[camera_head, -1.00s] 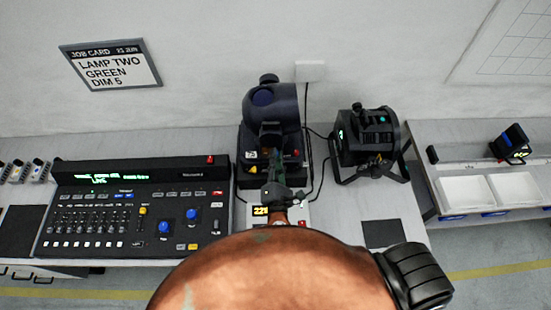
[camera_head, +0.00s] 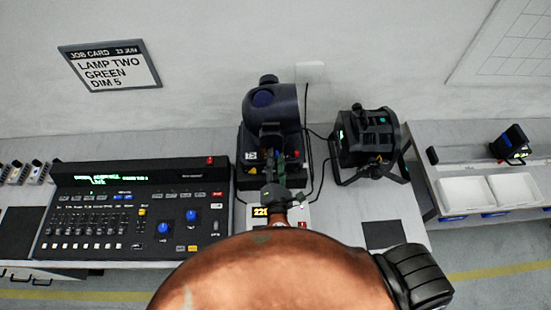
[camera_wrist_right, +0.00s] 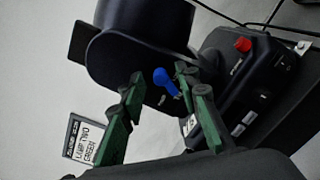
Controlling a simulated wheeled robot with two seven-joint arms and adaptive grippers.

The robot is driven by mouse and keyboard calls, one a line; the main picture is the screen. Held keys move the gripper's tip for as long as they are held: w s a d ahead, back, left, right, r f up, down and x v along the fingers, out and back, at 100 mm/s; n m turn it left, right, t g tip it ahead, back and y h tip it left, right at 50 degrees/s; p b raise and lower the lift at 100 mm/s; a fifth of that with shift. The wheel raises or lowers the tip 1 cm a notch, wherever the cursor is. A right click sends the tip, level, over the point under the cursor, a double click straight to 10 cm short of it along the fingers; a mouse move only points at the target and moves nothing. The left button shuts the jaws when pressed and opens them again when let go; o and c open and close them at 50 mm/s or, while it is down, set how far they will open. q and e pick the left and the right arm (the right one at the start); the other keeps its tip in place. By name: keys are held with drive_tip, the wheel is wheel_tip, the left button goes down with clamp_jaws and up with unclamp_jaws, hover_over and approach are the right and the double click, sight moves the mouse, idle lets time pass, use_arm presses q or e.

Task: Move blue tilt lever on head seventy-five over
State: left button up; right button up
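The blue tilt lever (camera_wrist_right: 165,80) sticks out from the side of the dark moving head lamp (camera_wrist_right: 140,45) in the right wrist view. In the head view this lamp (camera_head: 272,102) stands upright at the middle of the bench, and the lever is not clear there. My right gripper (camera_wrist_right: 160,72) is open, its green fingers on either side of the lever. The lever shows between the fingertips; I cannot tell whether either finger touches it. In the head view the right gripper (camera_head: 272,160) is in front of the lamp. My left gripper is not in view.
A lighting console (camera_head: 130,215) lies left of the lamp. Another black lamp (camera_head: 368,140) stands to the right, with cables between. White trays (camera_head: 465,193) are further right. A job card (camera_head: 110,65) hangs on the wall. The lamp base has a red button (camera_wrist_right: 243,44).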

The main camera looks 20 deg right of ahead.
drive_tip(key=v, duration=0.7)
drive_tip(key=shift+s, duration=0.3)
drive_tip(key=shift+r, duration=0.1)
